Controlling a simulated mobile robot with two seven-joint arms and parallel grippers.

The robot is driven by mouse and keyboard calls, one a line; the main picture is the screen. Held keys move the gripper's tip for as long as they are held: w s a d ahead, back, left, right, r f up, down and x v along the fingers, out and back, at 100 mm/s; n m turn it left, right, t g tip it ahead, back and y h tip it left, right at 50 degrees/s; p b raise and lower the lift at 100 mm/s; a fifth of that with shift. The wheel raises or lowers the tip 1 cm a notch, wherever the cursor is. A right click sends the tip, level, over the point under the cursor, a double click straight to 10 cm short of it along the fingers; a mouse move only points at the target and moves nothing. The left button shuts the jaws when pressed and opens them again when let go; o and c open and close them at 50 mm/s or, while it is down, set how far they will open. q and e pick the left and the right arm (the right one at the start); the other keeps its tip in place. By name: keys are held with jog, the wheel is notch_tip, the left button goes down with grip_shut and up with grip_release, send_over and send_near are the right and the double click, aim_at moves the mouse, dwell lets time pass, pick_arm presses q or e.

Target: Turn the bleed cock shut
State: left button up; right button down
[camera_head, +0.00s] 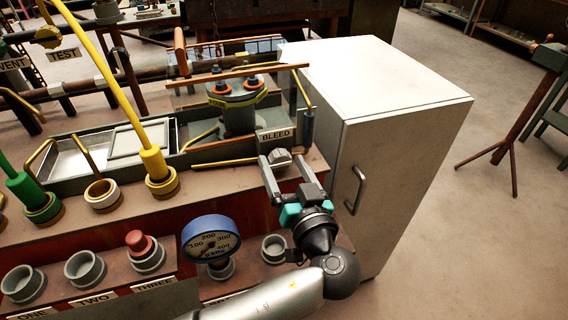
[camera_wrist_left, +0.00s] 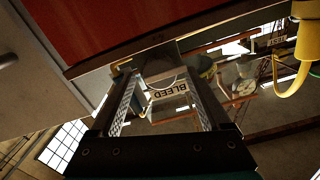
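The bleed cock (camera_head: 280,157) shows as a small grey knob just below the BLEED label (camera_head: 275,134), at the right end of the bench. My left gripper (camera_head: 279,163) reaches up to it from the front, with its two fingers spread apart, one on each side of the knob. In the left wrist view the BLEED label (camera_wrist_left: 168,91) shows between the open fingers (camera_wrist_left: 158,75), with a pale grey part just beyond it. I cannot tell whether the fingers touch the cock. Its handle direction is not clear. My right gripper is not in view.
A white cabinet (camera_head: 395,110) stands close to the right of my gripper. A blue gauge (camera_head: 211,238) and several round sockets line the front ledge. A yellow hose (camera_head: 110,75) rises at the left. A grey pot (camera_head: 238,100) stands behind the label.

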pick_arm(q)
grip_shut()
dwell(0.4)
